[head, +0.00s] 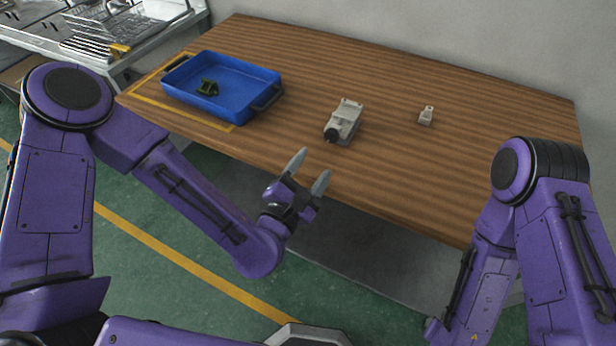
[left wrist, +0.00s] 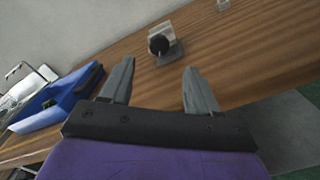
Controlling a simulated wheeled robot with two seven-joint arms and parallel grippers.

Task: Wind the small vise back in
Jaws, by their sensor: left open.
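The small vise (head: 345,121) is a grey block with a dark round knob at its near end, standing on the wooden table. In the left wrist view the vise (left wrist: 171,52) is ahead of the fingers, with its black knob (left wrist: 158,44) facing me. My left gripper (head: 309,170) is open and empty, in front of the table's near edge and short of the vise. Its two grey fingers also show in the left wrist view (left wrist: 158,88), spread apart with nothing between them. My right gripper is not visible; only my right arm shows.
A blue tray (head: 262,74) with a dark green part (head: 208,88) in it stands at the table's left, inside a yellow outline. A small pale piece (head: 426,115) sits right of the vise. The wooden table (head: 480,170) is otherwise clear.

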